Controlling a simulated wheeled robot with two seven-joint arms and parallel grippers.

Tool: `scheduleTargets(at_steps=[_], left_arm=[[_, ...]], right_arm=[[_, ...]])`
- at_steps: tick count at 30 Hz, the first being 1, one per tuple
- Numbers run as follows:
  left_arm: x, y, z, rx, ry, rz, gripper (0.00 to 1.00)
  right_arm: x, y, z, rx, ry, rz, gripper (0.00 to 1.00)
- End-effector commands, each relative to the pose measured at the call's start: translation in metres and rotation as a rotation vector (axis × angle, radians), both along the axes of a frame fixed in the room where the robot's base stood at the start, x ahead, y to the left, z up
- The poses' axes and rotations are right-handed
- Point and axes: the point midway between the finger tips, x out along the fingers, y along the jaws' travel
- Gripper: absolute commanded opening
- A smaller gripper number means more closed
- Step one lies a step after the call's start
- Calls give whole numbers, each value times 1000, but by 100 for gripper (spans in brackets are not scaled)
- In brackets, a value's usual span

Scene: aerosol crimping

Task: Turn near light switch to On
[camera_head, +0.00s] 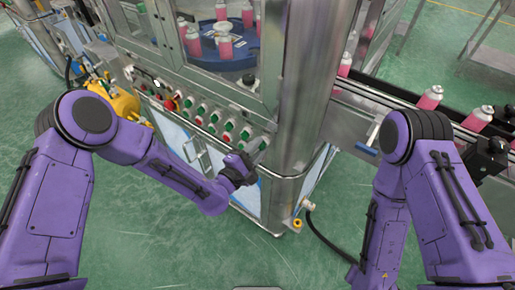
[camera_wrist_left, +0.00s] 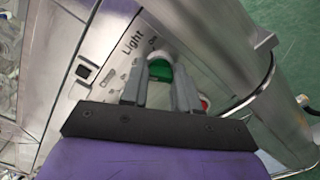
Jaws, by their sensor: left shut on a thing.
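The light switch (camera_wrist_left: 160,70) is a green knob on the panel, under the printed words "Light" and what looks like "On" in the left wrist view. My left gripper (camera_wrist_left: 160,88) has one finger on each side of the green knob and is shut on it. In the head view my left gripper (camera_head: 243,163) is at the right end of the machine's sloped button panel (camera_head: 206,119) and hides the switch there. The exact angle of the knob is hard to read. My right arm shows at the right, but its gripper is out of view.
A red button (camera_wrist_left: 204,103) is just right of the fingers in the left wrist view. Several green and red buttons line the panel. A steel corner post (camera_head: 300,90) stands close to the right. A conveyor with pink cans (camera_head: 430,98) runs further right.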

Motion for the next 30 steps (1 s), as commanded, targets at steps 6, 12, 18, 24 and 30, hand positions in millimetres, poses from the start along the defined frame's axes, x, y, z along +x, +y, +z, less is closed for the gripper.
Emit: scheduleTargets(at_steps=[6,12,18,24,30], left_arm=[[0,0,-2,40,-28,0,0],[0,0,-3,139,-101,1,0],[0,0,-4,285,-207,1,0],[0,1,-4,441,-319,1,0],[0,0,-4,587,-426,0,0]], right_arm=[[0,0,-5,0,0,0,43],[0,0,-15,0,0,0,43],[0,0,-28,0,0,0,43],[0,0,-40,0,0,0,43],[0,0,-50,0,0,0,43]])
